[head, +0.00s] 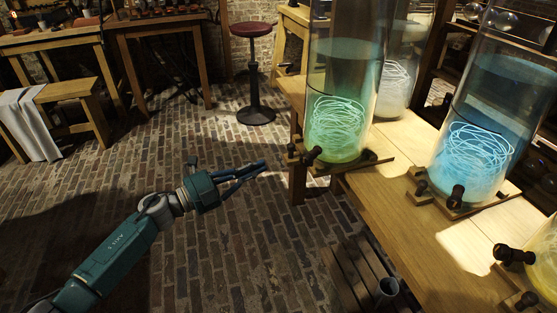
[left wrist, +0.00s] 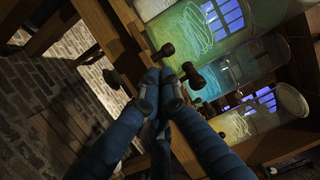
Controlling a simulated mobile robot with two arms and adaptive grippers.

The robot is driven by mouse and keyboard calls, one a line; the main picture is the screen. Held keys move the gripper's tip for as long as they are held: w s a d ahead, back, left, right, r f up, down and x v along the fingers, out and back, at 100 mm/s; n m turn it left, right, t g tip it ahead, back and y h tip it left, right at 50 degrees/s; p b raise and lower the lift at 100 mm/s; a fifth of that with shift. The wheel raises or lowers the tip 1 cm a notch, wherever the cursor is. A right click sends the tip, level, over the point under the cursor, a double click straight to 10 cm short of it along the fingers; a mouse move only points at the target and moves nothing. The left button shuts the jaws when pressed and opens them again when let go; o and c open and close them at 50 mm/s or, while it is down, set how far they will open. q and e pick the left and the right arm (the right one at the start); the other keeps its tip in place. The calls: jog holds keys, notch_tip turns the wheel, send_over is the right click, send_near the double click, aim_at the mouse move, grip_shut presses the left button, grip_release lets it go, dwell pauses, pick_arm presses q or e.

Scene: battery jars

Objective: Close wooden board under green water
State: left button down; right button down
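The jar of green water (head: 338,122) stands on the near left corner of the wooden table, with pale glowing coils inside. Its wooden board (head: 378,160) lies under it and carries dark knobs, one a valve (head: 312,155) at the front left. In the left wrist view the green jar (left wrist: 190,32) is beyond my fingers. My left gripper (head: 264,167) is left of the table edge, apart from the board in the head view. In the left wrist view its fingertips (left wrist: 160,88) are close together with nothing seen between them, and dark knobs show just beyond. My right gripper is not seen.
A blue jar (head: 478,150) and a yellow jar (head: 545,262) stand farther right on the table (head: 400,215). A pale jar (head: 398,80) is behind the green one. A dark slatted wooden thing (head: 350,275) is below the table. The brick floor (head: 235,260) around my arm is clear.

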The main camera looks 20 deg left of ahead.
aim_at(288, 154)
pick_arm(q)
jog(key=x, duration=0.6)
jog(key=shift+w+d, duration=0.2)
jog(key=shift+w, duration=0.1)
jog(key=shift+w+d, duration=0.15)
jog(key=shift+w, duration=0.05)
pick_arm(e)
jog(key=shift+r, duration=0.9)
